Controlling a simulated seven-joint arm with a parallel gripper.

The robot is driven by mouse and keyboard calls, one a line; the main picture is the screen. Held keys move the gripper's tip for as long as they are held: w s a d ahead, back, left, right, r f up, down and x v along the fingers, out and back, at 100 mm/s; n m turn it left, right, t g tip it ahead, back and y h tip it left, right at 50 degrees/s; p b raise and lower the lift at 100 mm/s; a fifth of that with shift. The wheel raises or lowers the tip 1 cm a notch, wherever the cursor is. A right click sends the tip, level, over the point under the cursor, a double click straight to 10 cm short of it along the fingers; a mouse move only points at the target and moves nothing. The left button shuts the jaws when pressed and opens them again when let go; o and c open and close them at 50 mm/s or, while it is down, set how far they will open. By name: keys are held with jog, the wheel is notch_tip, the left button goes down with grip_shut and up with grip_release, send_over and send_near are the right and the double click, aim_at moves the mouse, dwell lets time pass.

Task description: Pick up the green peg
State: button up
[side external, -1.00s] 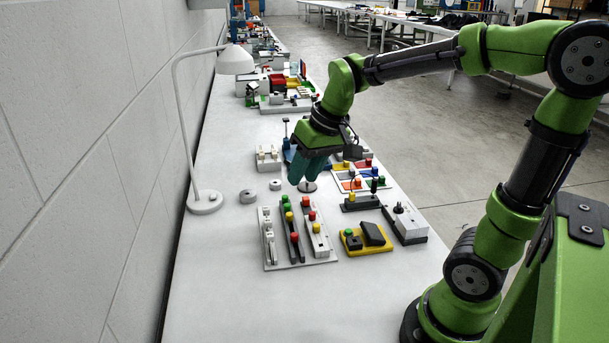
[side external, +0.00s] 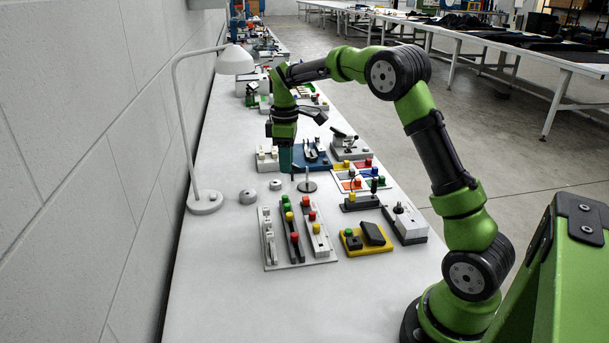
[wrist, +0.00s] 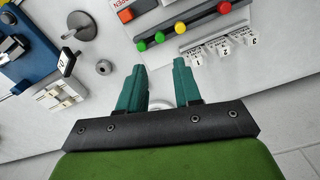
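Several green pieces are in view, and I cannot tell for sure which is the green peg. A green round-topped peg (side external: 284,197) stands at the far end of a dark rail, in line with another green, a yellow and a red one. In the wrist view this green piece (wrist: 159,37) shows beyond the fingertips. My gripper (side external: 285,172) points down above the table, beyond the rail's far end and apart from it. In the wrist view, my gripper's (wrist: 160,68) two teal fingers are spread with nothing held between them.
A grey disc with a post (side external: 308,186) stands right of my gripper. Small round pucks (side external: 248,196) lie to the left, near a white lamp (side external: 205,202). A white block (side external: 268,158) and a blue fixture (side external: 313,155) stand behind. The front of the table is clear.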

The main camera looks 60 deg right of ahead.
aim_at(287, 204)
notch_tip(287, 204, down, 13)
jog(key=shift+w+f, duration=0.1)
jog(key=shift+f, duration=0.05)
grip_shut()
dwell(0.5)
